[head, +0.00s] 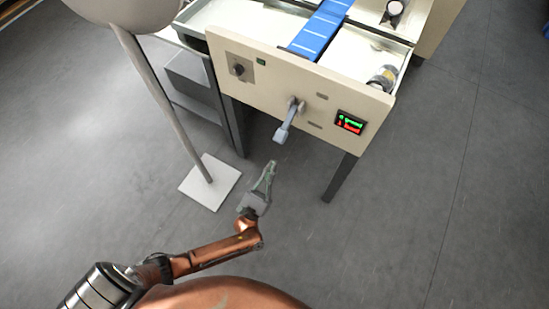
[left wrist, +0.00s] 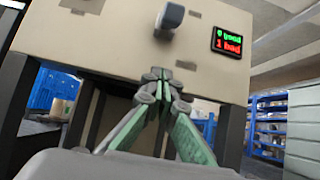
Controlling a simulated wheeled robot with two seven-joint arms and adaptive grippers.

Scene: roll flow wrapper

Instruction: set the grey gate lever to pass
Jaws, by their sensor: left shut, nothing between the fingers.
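The grey gate lever (head: 285,127) sticks out from the cream front panel (head: 261,87) of the machine. In the head view its handle slants down and to the left from its pivot. In the left wrist view the lever's grey end (left wrist: 172,17) shows above the fingertips. My left gripper (head: 271,166) is shut and empty, in front of the panel and below the lever, apart from it. Its green-padded fingers (left wrist: 156,78) meet at the tips in the left wrist view. My right gripper is not in view.
A display (head: 350,122) right of the lever reads "0 good, 1 bad" in the wrist view. A dark knob (head: 239,70) is on the panel's left. A blue belt (head: 318,32) runs behind the panel. A pole on a white base plate (head: 210,182) stands left of my gripper.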

